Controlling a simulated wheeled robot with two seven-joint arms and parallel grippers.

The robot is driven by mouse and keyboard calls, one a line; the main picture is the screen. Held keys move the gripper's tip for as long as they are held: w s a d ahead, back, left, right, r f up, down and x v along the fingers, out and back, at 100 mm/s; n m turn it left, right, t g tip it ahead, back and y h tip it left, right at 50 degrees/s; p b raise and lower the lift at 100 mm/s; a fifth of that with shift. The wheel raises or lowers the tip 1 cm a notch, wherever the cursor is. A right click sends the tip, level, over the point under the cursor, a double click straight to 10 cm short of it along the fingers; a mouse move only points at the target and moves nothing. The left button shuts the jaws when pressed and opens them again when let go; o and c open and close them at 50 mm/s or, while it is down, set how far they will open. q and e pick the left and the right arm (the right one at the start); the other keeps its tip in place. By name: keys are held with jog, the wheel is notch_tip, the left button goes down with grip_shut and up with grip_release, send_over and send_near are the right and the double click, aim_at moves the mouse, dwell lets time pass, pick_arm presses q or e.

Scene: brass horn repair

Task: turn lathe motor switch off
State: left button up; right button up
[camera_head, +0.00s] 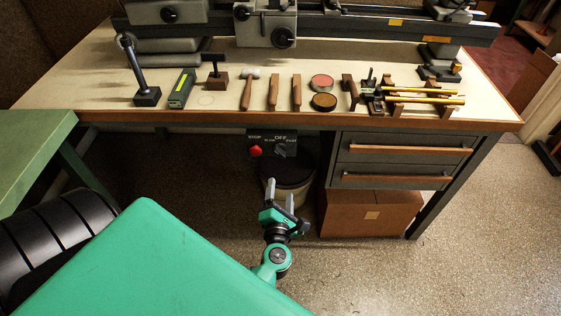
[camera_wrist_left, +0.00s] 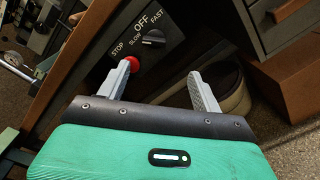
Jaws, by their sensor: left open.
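The lathe motor switch is a dark rotary knob (camera_head: 281,151) on a black panel (camera_head: 264,137) under the bench's front edge, marked SLOW, OFF and FAST. In the left wrist view the knob (camera_wrist_left: 153,40) shows clearly; its bar seems to lie toward SLOW, but I cannot be sure. A red STOP button (camera_head: 255,150) sits left of the knob. My left gripper (camera_head: 280,194) is open and empty, below and in front of the panel, apart from the knob. In the left wrist view one finger overlaps the edge of the red button (camera_wrist_left: 131,63); contact cannot be told. My right gripper is not in view.
The lathe (camera_head: 350,24) stands on the bench (camera_head: 215,101) with several hand tools along its front. A round bin (camera_head: 286,180) stands beneath the panel. Drawers (camera_head: 400,155) and a brown box (camera_head: 368,212) are to the right. A green table (camera_head: 30,150) is at left.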

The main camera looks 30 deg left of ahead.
aim_at(281, 154)
pick_arm(q)
jog(key=shift+n, duration=0.3)
jog(key=x, duration=0.4)
jog(key=p+x, duration=0.1)
jog(key=x, duration=0.9)
jog(key=shift+s+a+r, duration=0.25)
jog(key=shift+a+r, duration=0.1)
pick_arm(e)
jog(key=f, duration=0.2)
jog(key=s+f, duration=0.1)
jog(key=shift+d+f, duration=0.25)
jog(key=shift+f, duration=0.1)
pick_arm(q)
jog(key=shift+y, duration=0.3)
jog(key=shift+c, duration=0.3)
jog(key=c, duration=0.9)
